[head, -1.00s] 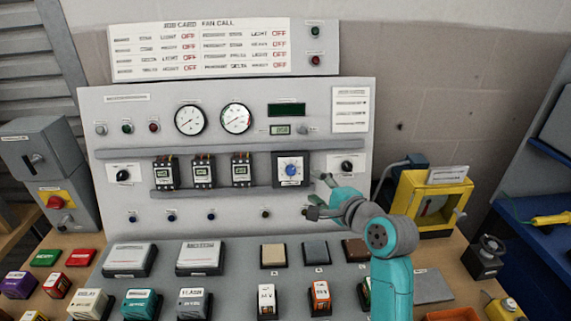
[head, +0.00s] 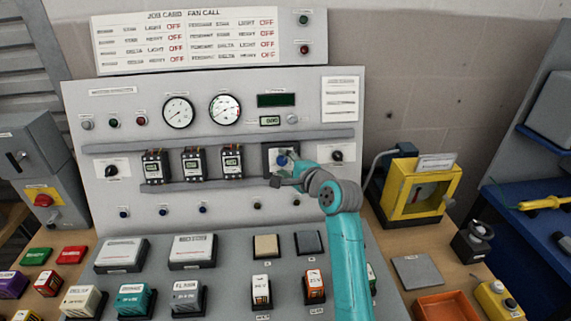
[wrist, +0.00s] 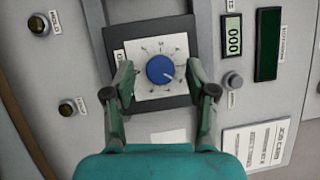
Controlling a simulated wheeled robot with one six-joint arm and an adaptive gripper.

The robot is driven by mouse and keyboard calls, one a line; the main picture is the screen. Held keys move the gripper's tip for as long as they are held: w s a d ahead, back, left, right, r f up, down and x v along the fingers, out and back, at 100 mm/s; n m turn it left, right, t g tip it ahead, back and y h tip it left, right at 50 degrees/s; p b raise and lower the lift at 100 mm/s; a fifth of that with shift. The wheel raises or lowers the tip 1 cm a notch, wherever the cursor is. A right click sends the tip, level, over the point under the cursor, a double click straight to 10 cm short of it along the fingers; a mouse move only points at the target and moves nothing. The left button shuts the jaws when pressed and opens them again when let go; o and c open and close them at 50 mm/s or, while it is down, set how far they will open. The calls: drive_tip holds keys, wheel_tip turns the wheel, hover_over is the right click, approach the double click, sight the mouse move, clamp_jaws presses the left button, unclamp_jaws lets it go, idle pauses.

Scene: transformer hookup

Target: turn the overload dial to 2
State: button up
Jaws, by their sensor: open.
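The overload dial is a blue round knob (wrist: 161,69) on a white scale plate (wrist: 146,88) set in a dark square frame. A pale pointer mark on the knob points to the lower right in the wrist view; the scale figures are too small to read surely. My gripper (wrist: 162,78) is open, with one finger at each side of the knob and space between each finger and the knob. I cannot tell whether the fingertips reach the knob's depth. In the head view my gripper (head: 279,170) partly covers the blue knob (head: 282,160).
Black selector knobs stand right (head: 337,156) and left (head: 112,170) on the panel. Several contactors (head: 193,163) sit left of the dial between grey rails. A green display (wrist: 232,35) and a small grey knob (wrist: 232,81) lie close by in the wrist view.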

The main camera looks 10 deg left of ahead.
clamp_jaws()
